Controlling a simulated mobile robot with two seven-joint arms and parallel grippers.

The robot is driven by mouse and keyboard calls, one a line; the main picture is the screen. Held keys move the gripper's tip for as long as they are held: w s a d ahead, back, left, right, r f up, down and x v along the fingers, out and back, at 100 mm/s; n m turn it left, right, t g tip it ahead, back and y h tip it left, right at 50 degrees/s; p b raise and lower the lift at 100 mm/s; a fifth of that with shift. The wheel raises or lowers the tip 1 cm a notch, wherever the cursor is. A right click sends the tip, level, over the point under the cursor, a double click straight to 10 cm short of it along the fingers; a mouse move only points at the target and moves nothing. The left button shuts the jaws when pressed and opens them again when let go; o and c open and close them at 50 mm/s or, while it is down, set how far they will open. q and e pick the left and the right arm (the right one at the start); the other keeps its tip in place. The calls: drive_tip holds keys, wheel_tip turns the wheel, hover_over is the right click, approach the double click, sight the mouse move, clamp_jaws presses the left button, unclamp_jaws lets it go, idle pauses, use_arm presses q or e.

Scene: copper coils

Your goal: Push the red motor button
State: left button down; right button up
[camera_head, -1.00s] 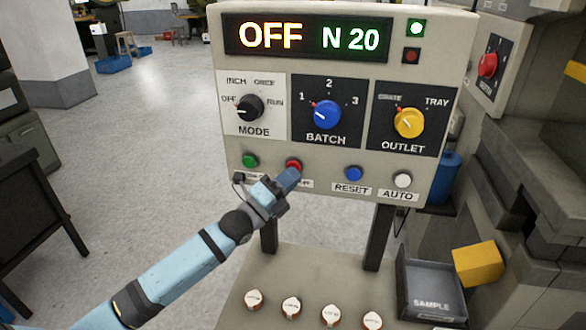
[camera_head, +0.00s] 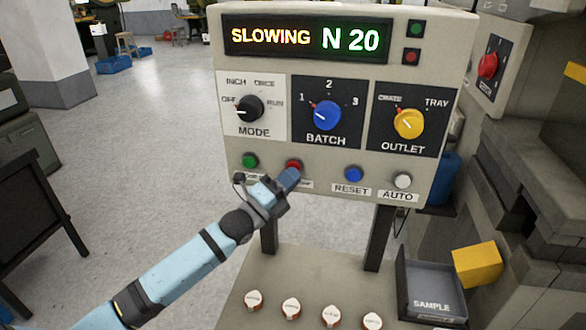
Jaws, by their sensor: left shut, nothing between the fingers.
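The red button (camera_head: 293,165) sits in the bottom row of the control panel (camera_head: 300,205), between a green button (camera_head: 250,160) and a blue button (camera_head: 354,173). My left gripper (camera_head: 289,178) is shut and empty. Its tip is at the lower edge of the red button and partly covers it; I cannot tell whether it presses it. The label below the red button is mostly hidden. The display (camera_head: 305,38) reads "SLOWING" and "N 20". My right gripper is out of view.
A white button (camera_head: 403,180) is at the right of the row. Mode, batch and outlet knobs are above. Several small copper coils with white tops (camera_head: 291,309) and a sample tray (camera_head: 431,305) stand below the panel. A yellow block (camera_head: 477,264) is at right.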

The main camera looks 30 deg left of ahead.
use_arm(q)
drive_tip(key=shift+s+d, duration=0.15)
drive_tip(key=shift+s, duration=0.55)
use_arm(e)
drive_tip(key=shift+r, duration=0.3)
use_arm(q)
drive_tip(key=shift+p, duration=0.3)
drive_tip(key=s, duration=0.2)
drive_tip(key=s+d+p, duration=0.1)
drive_tip(key=s, duration=0.2)
drive_tip(key=shift+d+p, duration=0.15)
drive_tip(key=shift+p, duration=0.15)
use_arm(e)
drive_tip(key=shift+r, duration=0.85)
